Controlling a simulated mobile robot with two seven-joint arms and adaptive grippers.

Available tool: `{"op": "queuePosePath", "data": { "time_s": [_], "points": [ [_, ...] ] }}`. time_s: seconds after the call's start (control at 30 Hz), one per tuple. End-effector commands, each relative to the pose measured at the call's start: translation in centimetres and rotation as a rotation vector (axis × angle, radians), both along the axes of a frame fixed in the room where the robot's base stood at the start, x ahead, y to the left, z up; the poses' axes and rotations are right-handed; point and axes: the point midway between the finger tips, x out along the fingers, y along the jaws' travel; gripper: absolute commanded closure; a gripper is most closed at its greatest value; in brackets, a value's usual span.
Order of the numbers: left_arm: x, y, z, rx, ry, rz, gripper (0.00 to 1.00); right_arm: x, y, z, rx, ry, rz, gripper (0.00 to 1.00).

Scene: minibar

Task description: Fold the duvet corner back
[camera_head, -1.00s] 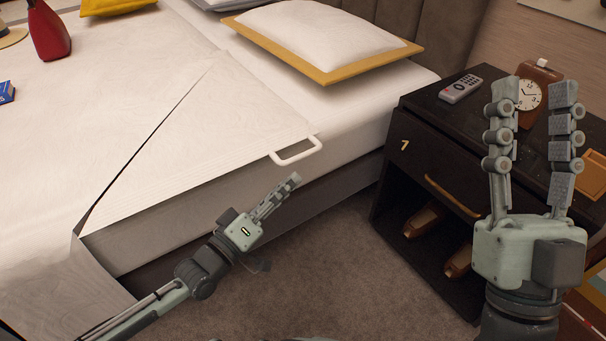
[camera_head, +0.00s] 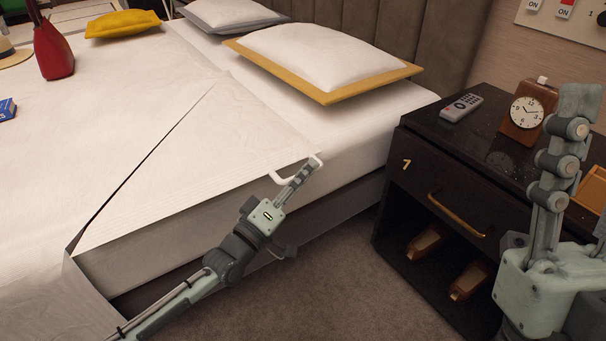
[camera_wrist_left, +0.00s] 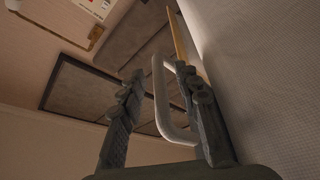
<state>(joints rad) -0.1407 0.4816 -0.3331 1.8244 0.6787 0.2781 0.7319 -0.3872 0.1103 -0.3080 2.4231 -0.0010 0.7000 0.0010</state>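The white duvet (camera_head: 190,170) lies over the bed, with a diagonal seam or gap running from its front left up to the middle. A white loop handle (camera_head: 282,177) sits at its near right corner, by the mattress edge. My left gripper (camera_head: 303,176) is at this handle. In the left wrist view the handle (camera_wrist_left: 161,95) lies between the two spread fingers (camera_wrist_left: 162,112), close to the right finger and partly hidden behind it. I cannot tell whether they touch. My right gripper (camera_head: 568,150) is raised at the right edge, seen side-on, so its opening is unclear.
A black nightstand (camera_head: 415,185) stands right of the bed, with a remote (camera_head: 461,107) and a clock (camera_head: 527,112) on top. A white pillow (camera_head: 320,55) on a yellow-edged one lies near the headboard (camera_head: 400,30). Carpet (camera_head: 330,265) is free between bed and nightstand.

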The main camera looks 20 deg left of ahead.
Motion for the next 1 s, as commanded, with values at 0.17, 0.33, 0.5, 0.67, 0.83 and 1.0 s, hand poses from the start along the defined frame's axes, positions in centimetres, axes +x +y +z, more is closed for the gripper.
{"op": "queuePosePath", "data": {
  "time_s": [0.17, 0.33, 0.5, 0.67, 0.83, 1.0],
  "points": [
    [0.0, 0.0, 0.0, 0.000, 0.000, 0.000, 0.82, 0.0, 0.0, 0.0, 0.000, 0.001, 0.000, 0.60],
    [0.0, 0.0, 0.0, 0.001, 0.000, 0.000, 1.00, 0.1, 0.0, 0.0, -0.001, 0.002, 0.000, 0.60],
    [0.0, 0.0, 0.0, 0.001, 0.000, 0.000, 1.00, 0.1, 0.0, -0.1, 0.000, 0.003, 0.000, 0.60],
    [0.0, 0.0, 0.0, 0.001, 0.000, 0.000, 1.00, 0.1, 0.0, 0.0, 0.000, 0.004, 0.000, 0.60],
    [0.0, 0.0, 0.6, -0.012, -0.002, 0.000, 1.00, 0.5, 0.2, 0.2, -0.008, 0.025, 0.000, 0.60],
    [0.0, 0.0, 2.6, -0.057, -0.011, 0.001, 1.00, 2.3, 1.1, -0.2, -0.052, 0.157, 0.011, 0.60]
  ]
}}
